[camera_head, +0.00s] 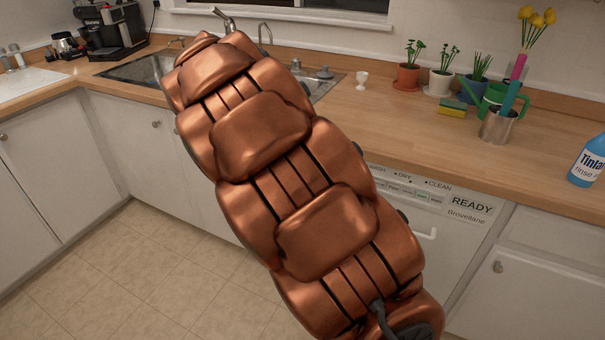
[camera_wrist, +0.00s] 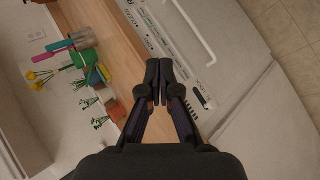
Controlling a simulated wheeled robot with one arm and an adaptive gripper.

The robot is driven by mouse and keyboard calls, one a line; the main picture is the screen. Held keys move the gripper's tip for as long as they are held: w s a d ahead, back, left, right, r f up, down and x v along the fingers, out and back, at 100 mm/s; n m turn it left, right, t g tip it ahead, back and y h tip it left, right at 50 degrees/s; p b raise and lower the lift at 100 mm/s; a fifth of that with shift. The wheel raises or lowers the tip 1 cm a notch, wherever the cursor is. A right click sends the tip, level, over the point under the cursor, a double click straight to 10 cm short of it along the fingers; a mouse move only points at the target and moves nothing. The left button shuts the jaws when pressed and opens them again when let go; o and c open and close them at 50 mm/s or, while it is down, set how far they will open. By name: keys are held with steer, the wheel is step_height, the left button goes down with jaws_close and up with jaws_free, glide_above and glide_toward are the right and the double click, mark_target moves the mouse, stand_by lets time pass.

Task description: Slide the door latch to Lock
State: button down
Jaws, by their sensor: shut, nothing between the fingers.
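The white dishwasher front (camera_head: 415,225) stands under the counter, partly hidden behind my arm in the head view. Its control panel (camera_wrist: 184,73) runs diagonally in the wrist view. A small dark slot with a light streak (camera_wrist: 202,97) near the panel's lower end looks like the door latch; its setting is too small to read. In the head view my arm hides that end of the panel. My gripper (camera_wrist: 159,66) is shut and empty, with its fingertips over the counter's front edge beside the panel. The slot lies to the lower right of the fingertips. I cannot tell whether they touch anything.
The white door handle (camera_wrist: 196,32) sticks out beside the panel. The wooden counter (camera_head: 400,135) carries potted plants (camera_head: 440,82), a green watering can (camera_head: 492,98), a metal cup (camera_head: 496,127) and a blue bottle (camera_head: 588,162). The tiled floor (camera_head: 150,265) is clear.

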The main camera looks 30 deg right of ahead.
steer(key=w+d+f+h+b, duration=0.1)
steer(key=w+f+h+b, duration=0.4)
steer(key=w, duration=1)
steer(key=w+a+f+t+b, duration=0.3)
steer(key=w+a+f, duration=0.2)
steer(key=w+f, duration=0.6)
steer(key=shift+w+f, duration=0.15)
steer(key=shift+f, duration=0.2)
steer(key=shift+d, duration=0.1)
steer(key=s+x, duration=0.2)
steer(key=x, duration=1)
steer(key=shift+s+d+f, duration=0.15)
steer(key=shift+s+f, duration=0.15)
steer(key=shift+f, duration=0.15)
